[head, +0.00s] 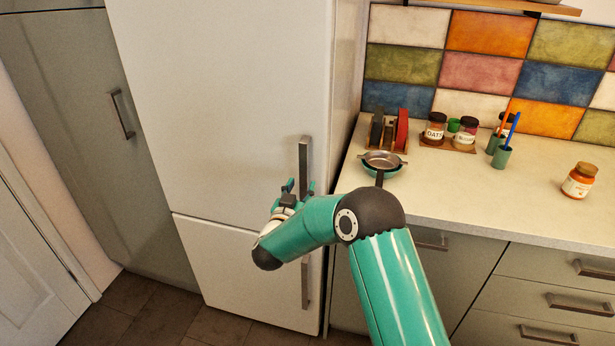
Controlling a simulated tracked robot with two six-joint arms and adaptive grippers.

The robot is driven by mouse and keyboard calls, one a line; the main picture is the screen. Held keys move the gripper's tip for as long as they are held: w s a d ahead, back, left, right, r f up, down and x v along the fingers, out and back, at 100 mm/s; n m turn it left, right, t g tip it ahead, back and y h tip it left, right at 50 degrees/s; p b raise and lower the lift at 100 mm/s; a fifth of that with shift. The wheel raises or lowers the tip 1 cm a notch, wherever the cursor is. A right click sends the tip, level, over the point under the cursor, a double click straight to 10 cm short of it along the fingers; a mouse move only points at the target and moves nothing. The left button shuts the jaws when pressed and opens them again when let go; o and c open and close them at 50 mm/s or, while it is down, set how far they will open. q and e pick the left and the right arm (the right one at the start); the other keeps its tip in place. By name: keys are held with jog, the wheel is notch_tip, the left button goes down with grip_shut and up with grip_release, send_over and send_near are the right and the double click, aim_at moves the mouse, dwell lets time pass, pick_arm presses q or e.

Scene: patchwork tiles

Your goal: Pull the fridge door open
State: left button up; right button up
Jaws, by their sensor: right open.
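The white fridge (220,110) stands at centre-left with its upper door shut. The upper door has a vertical grey handle (304,160) near its right edge. A lower door (235,265) is also shut, with its own vertical handle (306,284). My right gripper (298,187) is open at the lower part of the upper handle, its fingers close around or beside it. I cannot tell whether they touch the handle. My right arm covers part of the gripper and the lower door. My left gripper is not in view.
A grey cabinet (75,100) stands left of the fridge. Tiled floor (140,315) lies open in front.

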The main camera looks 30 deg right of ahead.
jog(key=shift+x, duration=1.45)
grip_shut()
